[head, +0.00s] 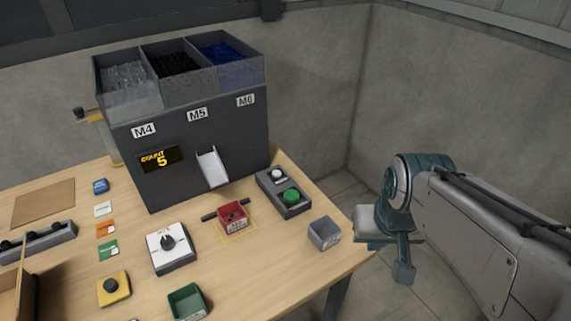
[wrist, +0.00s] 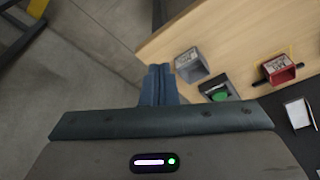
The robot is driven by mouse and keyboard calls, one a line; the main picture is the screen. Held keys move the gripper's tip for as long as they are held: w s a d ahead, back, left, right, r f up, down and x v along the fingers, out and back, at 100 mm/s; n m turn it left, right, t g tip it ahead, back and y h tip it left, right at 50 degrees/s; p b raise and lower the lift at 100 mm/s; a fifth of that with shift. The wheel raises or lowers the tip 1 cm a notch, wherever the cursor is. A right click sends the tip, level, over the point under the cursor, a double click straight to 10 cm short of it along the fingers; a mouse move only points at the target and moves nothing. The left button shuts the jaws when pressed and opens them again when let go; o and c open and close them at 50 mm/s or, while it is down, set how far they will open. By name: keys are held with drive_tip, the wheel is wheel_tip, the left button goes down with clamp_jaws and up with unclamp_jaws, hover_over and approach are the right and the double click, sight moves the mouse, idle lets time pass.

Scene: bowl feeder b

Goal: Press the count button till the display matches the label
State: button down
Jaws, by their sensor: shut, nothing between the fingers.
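The display (head: 160,159) on the dark feeder (head: 205,135) reads COUNT 5. A grey button box (head: 284,193) right of the feeder carries a white button (head: 277,173) and a green button (head: 291,196); the green one also shows in the wrist view (wrist: 219,95). I cannot tell which button is the count button. A red bin (head: 232,216) with a white label stands in a yellow outline; the label's text is too small to read. My gripper (head: 404,274) is shut and empty, off the table's right edge, apart from the buttons. Its closed fingers (wrist: 158,82) show in the wrist view.
A grey bin (head: 324,233) stands near the table's right edge, between my gripper and the red bin. A dial box (head: 171,248), a green bin (head: 187,302) and a yellow button box (head: 114,289) stand further left. A white chute (head: 212,167) projects from the feeder.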

drive_tip(key=m+t+y+p, duration=0.4)
drive_tip(key=m+y, duration=0.3)
drive_tip(key=m, duration=1.1)
hover_over(295, 197)
wheel_tip(295, 197, down, 2)
drive_tip(key=shift+f, duration=0.1)
drive_tip(key=shift+w+f, duration=0.1)
drive_tip(key=shift+f, duration=0.05)
wheel_tip(295, 197, down, 7)
drive_tip(key=b, duration=0.5)
drive_tip(key=shift+b, duration=0.4)
drive_tip(key=shift+f+b, duration=0.8)
drive_tip(key=shift+b, duration=0.35)
drive_tip(key=shift+f, duration=0.15)
